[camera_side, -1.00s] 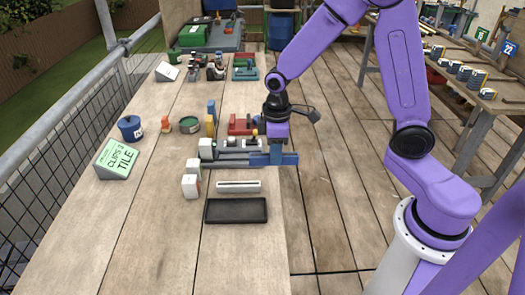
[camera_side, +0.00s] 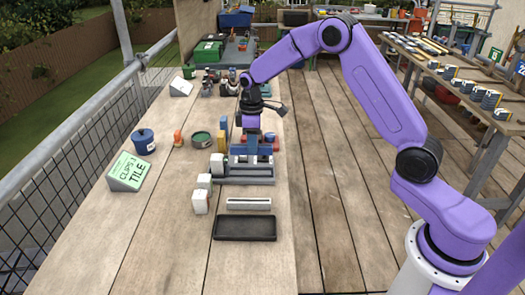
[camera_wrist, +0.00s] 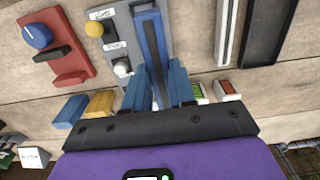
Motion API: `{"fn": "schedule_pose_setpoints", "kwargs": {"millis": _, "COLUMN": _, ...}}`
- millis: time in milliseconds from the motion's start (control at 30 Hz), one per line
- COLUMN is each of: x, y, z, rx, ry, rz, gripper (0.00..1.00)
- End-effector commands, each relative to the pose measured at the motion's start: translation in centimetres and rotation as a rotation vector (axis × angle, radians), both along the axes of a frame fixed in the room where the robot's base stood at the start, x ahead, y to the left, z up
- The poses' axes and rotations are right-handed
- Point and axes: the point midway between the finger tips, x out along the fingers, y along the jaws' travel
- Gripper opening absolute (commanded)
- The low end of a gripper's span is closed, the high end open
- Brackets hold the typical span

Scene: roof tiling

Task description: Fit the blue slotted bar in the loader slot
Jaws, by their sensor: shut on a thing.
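The blue slotted bar is in my gripper, lying lengthwise over the grey loader in the side view. The bar (camera_wrist: 154,45) shows a dark groove along its length in the wrist view; in the side view (camera_side: 238,150) it is partly behind my gripper. My gripper (camera_wrist: 160,95) is shut on the bar's near part, one blue finger on each side. In the side view my gripper (camera_side: 251,142) points down over the loader. The grey loader (camera_side: 245,180) lies on the bench; in the wrist view (camera_wrist: 112,20) it has labels and two knobs. The slot is hidden, so I cannot tell whether the bar touches it.
A white slotted strip (camera_side: 248,204) and a black tray (camera_side: 245,228) lie in front of the loader. White boxes (camera_side: 200,201) stand to its left. A yellow block (camera_wrist: 100,104) and a red fixture (camera_wrist: 62,45) are close by. Bare bench lies at the front left.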

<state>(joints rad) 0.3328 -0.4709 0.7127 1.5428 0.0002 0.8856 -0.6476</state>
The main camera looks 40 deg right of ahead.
Motion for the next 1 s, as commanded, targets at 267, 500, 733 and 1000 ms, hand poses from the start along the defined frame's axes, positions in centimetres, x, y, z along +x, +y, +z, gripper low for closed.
{"fn": "schedule_pose_setpoints", "kwargs": {"millis": 267, "x": 1.6, "y": -0.8, "z": -0.5, "rx": 0.000, "ry": 0.000, "rz": 0.000, "gripper": 0.00}}
{"fn": "schedule_pose_setpoints", "kwargs": {"millis": 500, "x": 1.5, "y": -0.9, "z": -1.7, "rx": 0.000, "ry": 0.003, "rz": 0.000, "gripper": 0.00}}
{"fn": "schedule_pose_setpoints", "kwargs": {"millis": 733, "x": 1.5, "y": -0.8, "z": -3.3, "rx": 0.000, "ry": 0.001, "rz": 0.000, "gripper": 0.00}}
{"fn": "schedule_pose_setpoints", "kwargs": {"millis": 1000, "x": 1.5, "y": -0.9, "z": -5.1, "rx": -0.001, "ry": 0.001, "rz": 0.000, "gripper": 0.00}}
